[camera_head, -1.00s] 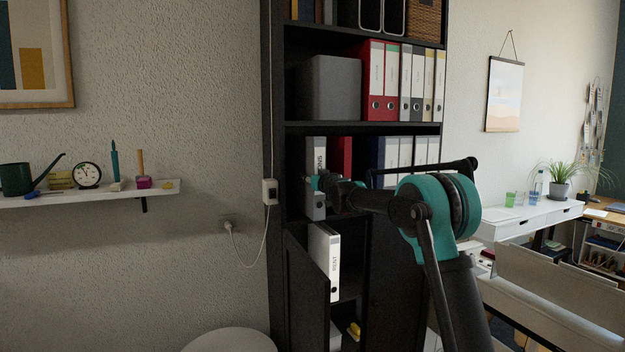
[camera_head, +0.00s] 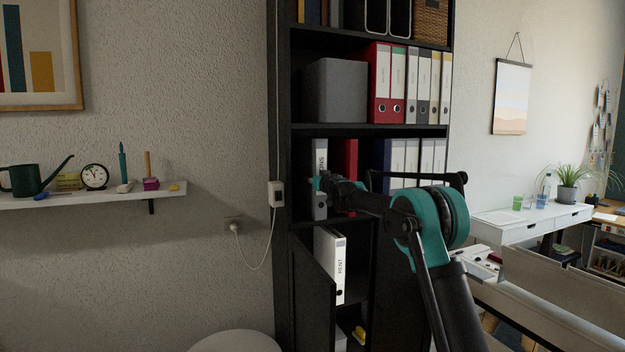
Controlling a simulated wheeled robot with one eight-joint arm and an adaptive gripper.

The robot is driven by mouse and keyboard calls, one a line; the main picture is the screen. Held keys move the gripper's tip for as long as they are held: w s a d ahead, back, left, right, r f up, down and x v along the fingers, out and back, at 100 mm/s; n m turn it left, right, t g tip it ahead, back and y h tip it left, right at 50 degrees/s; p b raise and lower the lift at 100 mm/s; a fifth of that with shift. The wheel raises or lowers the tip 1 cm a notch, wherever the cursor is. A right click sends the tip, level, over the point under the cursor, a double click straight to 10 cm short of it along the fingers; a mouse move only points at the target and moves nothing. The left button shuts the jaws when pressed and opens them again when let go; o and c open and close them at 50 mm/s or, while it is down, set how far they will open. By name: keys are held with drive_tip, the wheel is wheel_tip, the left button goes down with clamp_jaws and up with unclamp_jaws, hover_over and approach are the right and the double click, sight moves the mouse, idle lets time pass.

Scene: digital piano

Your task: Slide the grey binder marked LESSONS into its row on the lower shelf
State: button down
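The grey binder (camera_head: 320,155) stands upright at the left end of the lower binder shelf (camera_head: 366,131). Only the letters "ONS" show on its spine; the rest of the label is hidden. My gripper (camera_head: 319,186) is in front of the lower half of its spine, at or very near it. The fingers are small, dark and partly covered by my wrist, so I cannot tell whether they are open, shut or holding the binder.
A red binder (camera_head: 344,160) stands right of the grey one, with a gap between. Blue and white binders (camera_head: 398,154) stand farther right, partly behind my arm. Below, a cabinet door (camera_head: 312,300) stands open beside a white RENT binder (camera_head: 331,262).

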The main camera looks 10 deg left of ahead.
drive_tip(key=shift+f, duration=0.25)
idle(0.5)
drive_tip(key=c, duration=0.8)
unclamp_jaws()
drive_tip(key=shift+f, duration=0.1)
drive_tip(key=shift+v, duration=2.55)
drive_tip(key=v, duration=1.2)
drive_tip(key=shift+d, duration=0.1)
